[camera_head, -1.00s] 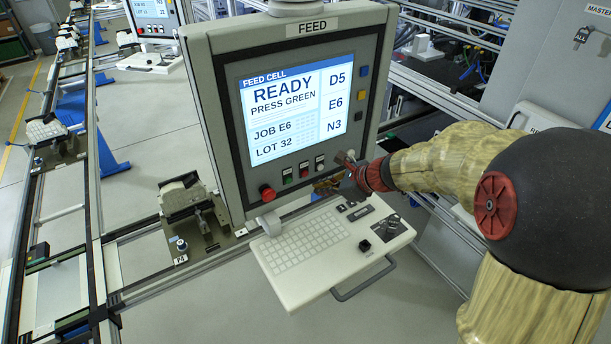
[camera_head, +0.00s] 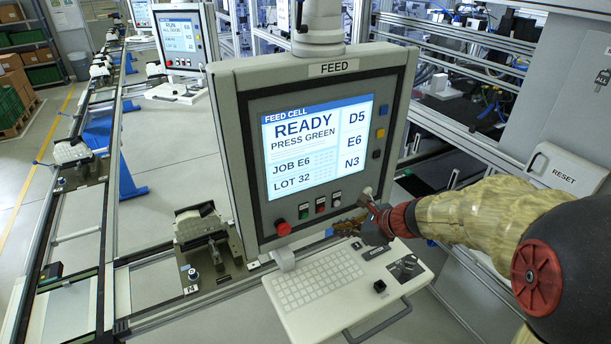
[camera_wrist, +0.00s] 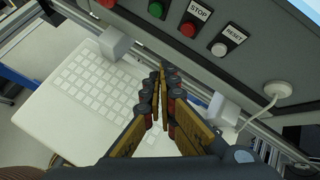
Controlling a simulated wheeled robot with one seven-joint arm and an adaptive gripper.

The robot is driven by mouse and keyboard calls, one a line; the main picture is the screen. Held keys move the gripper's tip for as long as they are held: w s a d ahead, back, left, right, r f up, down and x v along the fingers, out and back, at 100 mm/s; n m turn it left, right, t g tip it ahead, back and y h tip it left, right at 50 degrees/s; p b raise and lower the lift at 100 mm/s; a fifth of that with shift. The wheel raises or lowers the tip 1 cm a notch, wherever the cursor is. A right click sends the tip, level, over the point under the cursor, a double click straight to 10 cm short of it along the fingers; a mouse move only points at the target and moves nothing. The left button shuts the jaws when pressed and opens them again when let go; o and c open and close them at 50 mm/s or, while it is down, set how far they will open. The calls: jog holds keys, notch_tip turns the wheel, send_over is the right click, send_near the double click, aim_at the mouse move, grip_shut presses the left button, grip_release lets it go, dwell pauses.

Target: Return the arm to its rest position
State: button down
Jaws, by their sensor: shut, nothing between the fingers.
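My gripper (camera_head: 358,222) is in front of the lower right part of the FEED panel (camera_head: 228,150), above the keyboard shelf (camera_head: 335,290). In the wrist view its fingers (camera_wrist: 160,85) are together with nothing between them, just below the panel's button row. My arm (camera_head: 480,215) reaches in from the right, bent at the dark elbow with the red cap. The panel screen (camera_head: 317,145) reads READY, PRESS GREEN, JOB E6, LOT 32. In the wrist view a green button (camera_wrist: 155,9), a red STOP button (camera_wrist: 188,29) and a white RESET button (camera_wrist: 219,49) show.
A red knob (camera_head: 283,228) sits at the panel's lower left. A rail with a fixture (camera_head: 208,240) runs at left. Open floor (camera_head: 175,200) lies between rail and panel.

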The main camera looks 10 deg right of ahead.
jog(key=s+f+n+g+b, duration=0.1)
jog(key=s+f+n, duration=0.1)
jog(key=s+n, duration=0.3)
jog(key=s+a+f+n+g+h+b, duration=0.1)
jog(key=s+f+n+g+b, duration=0.1)
jog(key=s+n, duration=0.3)
jog(key=s+a+f+n+g+b, duration=0.1)
jog(key=s+f+n+b, duration=0.1)
jog(key=s+n, duration=0.3)
jog(key=shift+s+f+g+h, duration=0.15)
jog(key=shift+s+g+h, duration=0.15)
jog(key=shift+s, duration=0.2)
jog(key=s+f+n+t+h+b, duration=0.2)
jog(key=s+f+n+b, duration=0.6)
jog(key=b, duration=1.1)
jog(key=s+n+h, duration=0.2)
jog(key=s, duration=0.2)
jog(key=shift+d+f+t, duration=0.15)
jog(key=shift+d+t, duration=0.1)
jog(key=shift+t, duration=0.05)
jog(key=shift+s+d, duration=0.1)
